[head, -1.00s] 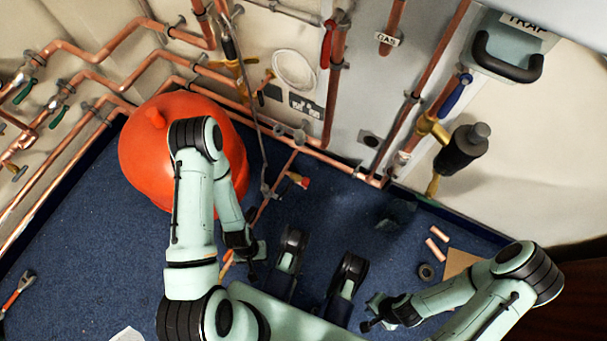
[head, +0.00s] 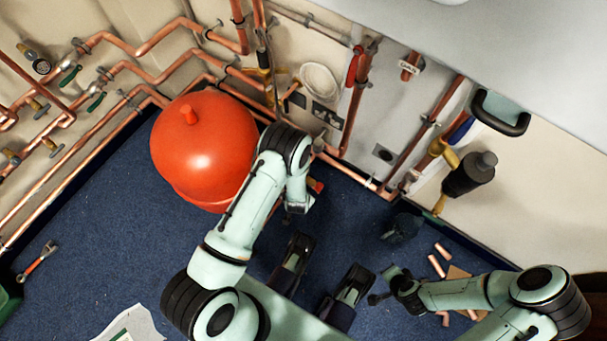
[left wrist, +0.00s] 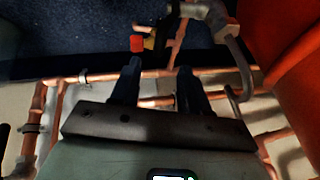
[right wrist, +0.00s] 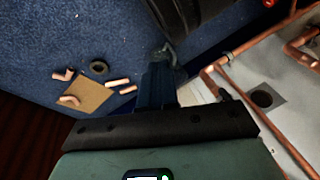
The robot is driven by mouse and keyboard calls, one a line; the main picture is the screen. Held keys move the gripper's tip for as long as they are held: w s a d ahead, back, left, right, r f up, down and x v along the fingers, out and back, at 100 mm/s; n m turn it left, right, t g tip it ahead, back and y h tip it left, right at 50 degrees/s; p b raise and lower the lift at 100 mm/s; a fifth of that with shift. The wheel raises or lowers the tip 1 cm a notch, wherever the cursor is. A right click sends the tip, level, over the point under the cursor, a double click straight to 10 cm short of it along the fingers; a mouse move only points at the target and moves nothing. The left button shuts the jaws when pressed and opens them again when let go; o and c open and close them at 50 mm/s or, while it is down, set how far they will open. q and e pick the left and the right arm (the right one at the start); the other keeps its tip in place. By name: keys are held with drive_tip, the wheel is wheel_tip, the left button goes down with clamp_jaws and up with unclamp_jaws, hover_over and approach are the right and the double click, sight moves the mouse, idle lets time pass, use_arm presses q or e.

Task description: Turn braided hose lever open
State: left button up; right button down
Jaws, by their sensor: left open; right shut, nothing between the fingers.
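A grey braided hose (left wrist: 240,68) curves down the right of the left wrist view, joined to a metal fitting (left wrist: 205,10). Next to it is a valve part with a red end (left wrist: 137,43) and a yellow band; I cannot tell for sure whether this is the hose's lever. In the head view a red piece (head: 316,185) shows just beside my left wrist. My left gripper (left wrist: 160,78) is open and empty, its fingers apart in front of copper pipes; my arm hides the fingertips in the head view. My right gripper (head: 376,298) is shut and empty; it also shows in the right wrist view (right wrist: 158,75).
A large orange-red vessel (head: 203,145) stands left of my left arm. Copper pipes (head: 155,100) line the walls. A black pump-like unit (head: 470,174) hangs at right. Copper offcuts (head: 436,265) and a brown card (head: 460,277) lie near my right gripper.

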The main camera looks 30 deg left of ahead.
use_arm(q)
drive_tip(key=shift+b+x, duration=1.35)
drive_tip(key=shift+x, duration=2.7)
use_arm(e)
drive_tip(key=s+d+f+g, duration=0.1)
drive_tip(key=s+f+g, duration=0.1)
drive_tip(key=s+f, duration=0.3)
drive_tip(key=shift+s+f, duration=0.25)
drive_tip(key=shift+s, duration=0.4)
use_arm(q)
clamp_jaws()
